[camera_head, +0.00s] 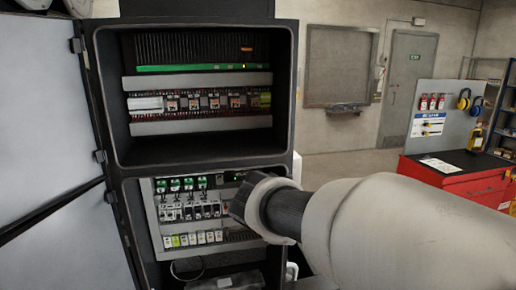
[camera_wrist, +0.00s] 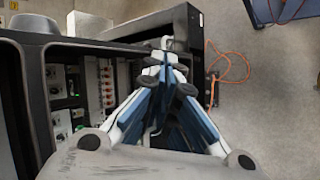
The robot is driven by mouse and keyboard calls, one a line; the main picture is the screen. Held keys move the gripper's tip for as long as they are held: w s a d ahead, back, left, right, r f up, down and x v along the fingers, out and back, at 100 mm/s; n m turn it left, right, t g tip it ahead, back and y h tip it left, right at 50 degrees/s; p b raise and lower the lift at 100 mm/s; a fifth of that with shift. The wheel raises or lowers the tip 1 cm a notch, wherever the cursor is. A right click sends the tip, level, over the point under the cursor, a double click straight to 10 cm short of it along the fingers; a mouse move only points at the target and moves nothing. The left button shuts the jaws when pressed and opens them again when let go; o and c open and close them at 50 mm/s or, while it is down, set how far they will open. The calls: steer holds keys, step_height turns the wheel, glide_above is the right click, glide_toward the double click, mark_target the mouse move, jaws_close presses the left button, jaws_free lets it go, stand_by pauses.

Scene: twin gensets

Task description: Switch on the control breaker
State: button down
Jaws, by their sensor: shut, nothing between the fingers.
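The control breaker is not marked out for me. A row of small breakers (camera_head: 192,212) with dark levers sits in the lower bay of the open cabinet, and I cannot tell which one is the control breaker or how its lever stands. In the head view my arm reaches in from the right and its wrist hides the right end of this row; my gripper's fingers are hidden there. In the wrist view my gripper (camera_wrist: 166,50) is shut and empty, its fingertips close together in front of the cabinet. I cannot tell whether they touch anything.
The cabinet's frame (camera_head: 283,100) stands between the upper and right-hand space. Its open door (camera_head: 45,130) is at the left. Green-topped relays (camera_head: 182,184) sit above the breakers. A red workbench (camera_head: 455,182) stands at right. An orange cable (camera_wrist: 235,62) lies on the floor.

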steer(key=s+d+m+g, duration=0.2)
steer(key=s+d+m, duration=0.4)
steer(key=s, duration=0.5)
steer(key=s+f+m+y, duration=0.2)
steer(key=s+f+m, duration=0.1)
steer(key=s, duration=0.6)
steer(key=s+f+m+g+y+b, duration=0.1)
steer(key=s+f+m+y, duration=0.1)
steer(key=s+m, duration=0.4)
steer(key=s+f, duration=0.1)
steer(key=s, duration=0.2)
steer(key=shift+m, duration=0.3)
